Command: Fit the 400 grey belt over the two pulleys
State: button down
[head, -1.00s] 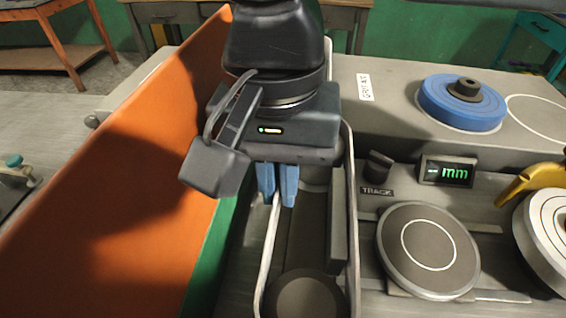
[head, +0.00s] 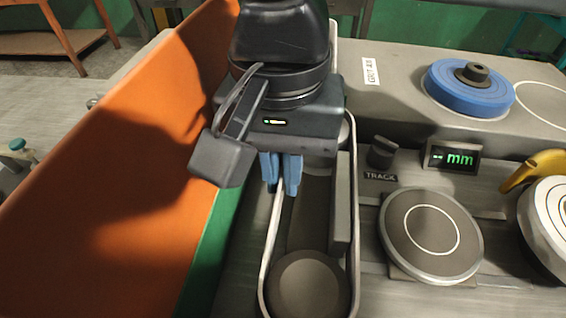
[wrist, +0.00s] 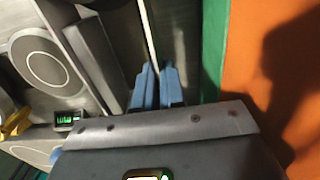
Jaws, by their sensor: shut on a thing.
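The grey belt (head: 354,225) is a thin loop standing on edge. Its right run passes outside a dark bar, and its near end curves around the near pulley (head: 307,283), partly cut off by the picture's bottom. I cannot tell whether it touches that pulley. My gripper (head: 280,190) is shut on the left run, between its blue fingers. In the wrist view the belt (wrist: 147,30) leads into the fingertips of my gripper (wrist: 157,68). A round grey part, perhaps the far pulley (head: 344,132), shows beside my gripper, mostly hidden, so the belt's seating there cannot be told.
An orange panel (head: 110,190) rises close on the left, with a green strip (head: 212,245) at its foot. The dark bar (head: 340,205) stands inside the loop.

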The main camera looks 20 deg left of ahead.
dwell(0.4)
jog(key=c, duration=0.8)
grip_release()
jog(key=shift+o, duration=0.2)
jog(key=shift+r+p, duration=3.75)
jog(key=shift+p, duration=0.1)
jog(key=shift+f, duration=0.1)
